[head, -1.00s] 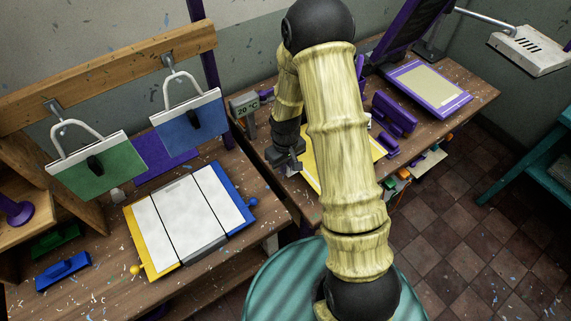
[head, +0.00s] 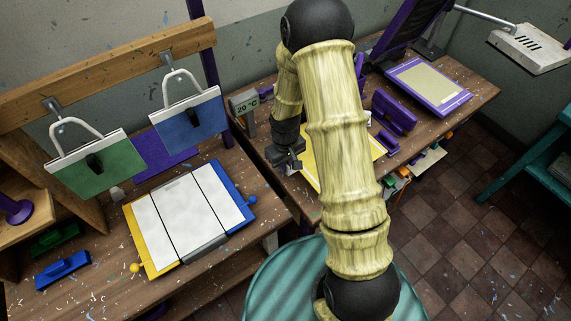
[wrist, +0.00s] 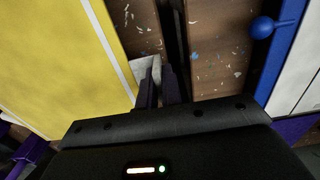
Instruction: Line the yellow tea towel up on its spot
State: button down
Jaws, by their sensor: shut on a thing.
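The yellow tea towel (head: 310,160) lies flat on the far bench, partly hidden behind my arm in the head view. In the wrist view the towel (wrist: 55,60) fills the left side, with a white stripe along its right edge. My gripper (head: 290,160) is low at the towel's left edge in the head view. In the wrist view my gripper (wrist: 161,75) has its dark fingers close together at a small pale tab (wrist: 146,68) beside that edge. It is shut on this tab, which appears joined to the towel. The spot under the towel cannot be made out.
A board with pale panels and blue and yellow edges (head: 235,210) lies on the near left bench. Green (head: 88,165) and blue (head: 188,120) clipped sheets hang above. A gap separates the benches.

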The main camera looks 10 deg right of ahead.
jog(key=shift+f+b, duration=0.35)
jog(key=shift+f, duration=0.15)
dwell(0.4)
jog(key=c, duration=1.5)
grip_release()
jog(key=shift+c, duration=0.3)
jog(key=shift+r+p, duration=2.7)
jog(key=shift+r, duration=0.9)
